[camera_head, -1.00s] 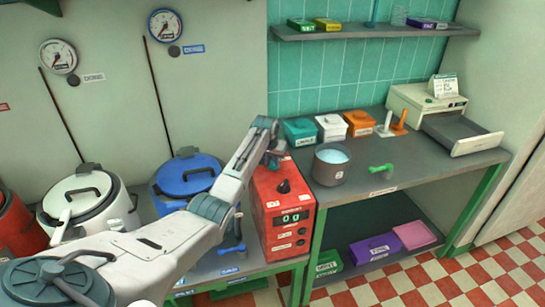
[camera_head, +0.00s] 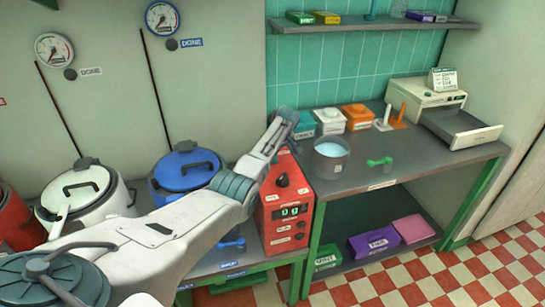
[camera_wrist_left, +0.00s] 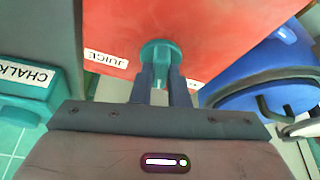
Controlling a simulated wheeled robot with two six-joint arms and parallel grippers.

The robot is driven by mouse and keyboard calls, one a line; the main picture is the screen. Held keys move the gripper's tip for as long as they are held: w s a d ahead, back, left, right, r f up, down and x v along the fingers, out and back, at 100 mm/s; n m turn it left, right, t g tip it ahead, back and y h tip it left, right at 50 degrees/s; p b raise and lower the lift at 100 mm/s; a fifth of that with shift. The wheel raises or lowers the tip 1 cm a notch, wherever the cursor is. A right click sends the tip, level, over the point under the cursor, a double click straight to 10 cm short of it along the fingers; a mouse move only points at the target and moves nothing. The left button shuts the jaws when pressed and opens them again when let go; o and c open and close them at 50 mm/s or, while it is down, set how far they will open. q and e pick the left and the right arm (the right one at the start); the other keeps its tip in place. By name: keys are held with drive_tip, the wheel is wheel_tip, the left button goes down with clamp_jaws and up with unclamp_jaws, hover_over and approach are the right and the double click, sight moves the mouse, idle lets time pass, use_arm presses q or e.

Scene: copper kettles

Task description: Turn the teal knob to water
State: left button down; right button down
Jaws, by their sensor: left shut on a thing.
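The teal knob (camera_wrist_left: 160,50) is on the red box (camera_wrist_left: 210,30) in the left wrist view, between the two fingers of my left gripper (camera_wrist_left: 160,82), which is shut on it. A "JUICE" label (camera_wrist_left: 106,60) is left of the knob; a second label (camera_wrist_left: 193,83) is partly hidden at right. In the head view, my left gripper (camera_head: 285,118) is above the red box (camera_head: 284,225), which has a lit display and a black dial on its front. The teal knob is hidden there. My right gripper is not in view.
The blue kettle (camera_head: 186,172) and white kettle (camera_head: 82,195) stand left of the red box. A shelf (camera_head: 370,28) hangs above.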

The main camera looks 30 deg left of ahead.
use_arm(q)
drive_tip(key=n+b, duration=0.2)
drive_tip(key=b, duration=0.1)
drive_tip(key=n+g+b, duration=0.1)
drive_tip(key=n+b, duration=0.1)
drive_tip(key=shift+w+f+g+b, duration=0.15)
drive_tip(key=shift+g+b, duration=0.15)
drive_tip(key=shift+b, duration=0.1)
drive_tip(key=shift+n+b, duration=0.4)
drive_tip(key=shift+b, duration=0.1)
drive_tip(key=shift+r, duration=0.2)
drive_tip(key=c, duration=1.4)
unclamp_jaws()
drive_tip(key=b+v, duration=0.2)
drive_tip(key=v, duration=0.8)
drive_tip(key=shift+w+d+r, duration=0.15)
drive_tip(key=shift+d+r, duration=0.15)
drive_tip(key=shift+r, duration=0.05)
